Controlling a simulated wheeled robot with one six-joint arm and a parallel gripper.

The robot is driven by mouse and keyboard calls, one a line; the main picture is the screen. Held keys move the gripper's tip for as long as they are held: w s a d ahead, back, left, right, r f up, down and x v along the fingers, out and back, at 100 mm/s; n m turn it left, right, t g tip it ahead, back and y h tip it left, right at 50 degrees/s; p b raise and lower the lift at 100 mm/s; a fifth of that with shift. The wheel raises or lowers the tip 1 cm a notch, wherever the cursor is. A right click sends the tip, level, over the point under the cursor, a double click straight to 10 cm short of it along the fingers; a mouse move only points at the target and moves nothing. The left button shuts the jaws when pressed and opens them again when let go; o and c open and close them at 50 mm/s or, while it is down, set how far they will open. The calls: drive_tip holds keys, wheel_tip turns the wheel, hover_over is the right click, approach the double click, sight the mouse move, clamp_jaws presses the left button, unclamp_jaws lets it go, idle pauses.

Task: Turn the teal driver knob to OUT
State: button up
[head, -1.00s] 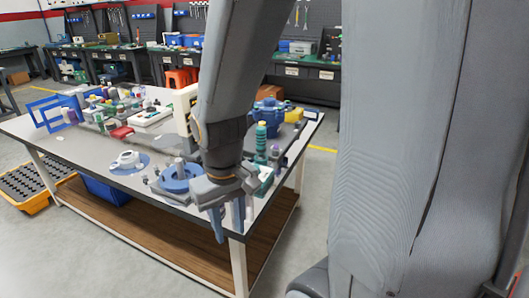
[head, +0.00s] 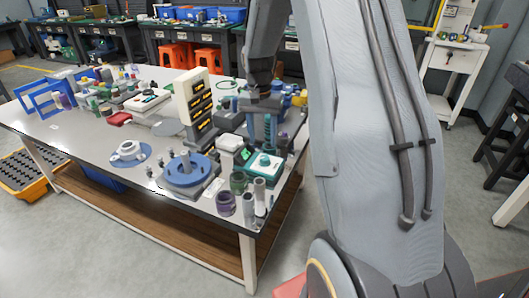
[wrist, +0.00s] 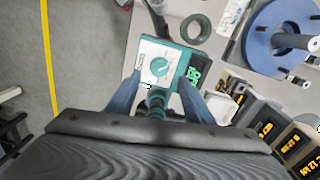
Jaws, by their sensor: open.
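The teal driver box (wrist: 177,48) with a white dial plate (wrist: 152,50) lies just beyond my fingertips in the wrist view. The round teal knob (wrist: 160,66) sits on this plate; its pointer direction and labels are too small to read. The box (head: 266,166) also shows at the right end of the table in the head view. My gripper (wrist: 159,88) is open, its two blue fingers apart, with the knob ahead between them. A ribbed teal piece (wrist: 155,103) shows between the fingers, nearer the camera; I cannot tell whether they touch it.
A small green display (wrist: 196,70) is beside the dial. A green ring (wrist: 196,28) and a blue round fixture (wrist: 275,38) lie beyond it. A rack with orange readouts (head: 196,103) stands left of my gripper in the head view. Small cylinders (head: 227,204) stand near the table's front corner.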

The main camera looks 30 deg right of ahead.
sight(264, 157)
drive_tip(key=shift+w+d+f, duration=0.15)
drive_tip(key=shift+d+f, duration=0.1)
wheel_tip(264, 157, down, 7)
drive_tip(key=shift+d+f+p, duration=0.1)
drive_tip(key=shift+f+p, duration=0.1)
drive_tip(key=shift+p, duration=0.55)
drive_tip(key=shift+c, duration=0.2)
drive_tip(key=c, duration=1)
